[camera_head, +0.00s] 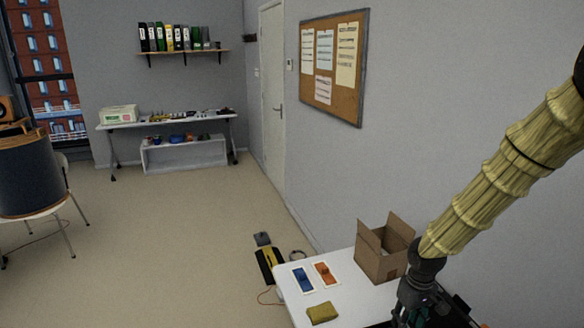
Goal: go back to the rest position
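My arm reaches down from the right edge of the head view in a ribbed yellow cover. My gripper (412,300) is at its lower end, over the right part of the white table (284,284) at the bottom. It is dark and partly cut off by the frame's lower edge. I cannot tell whether its fingers are open or shut, or whether it holds anything.
On the white table are an open cardboard box (379,265), a blue item (302,279), an orange item (325,274) and a yellow cloth (322,313). A yellow-black case (268,262) lies on the floor. The floor's middle is clear.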

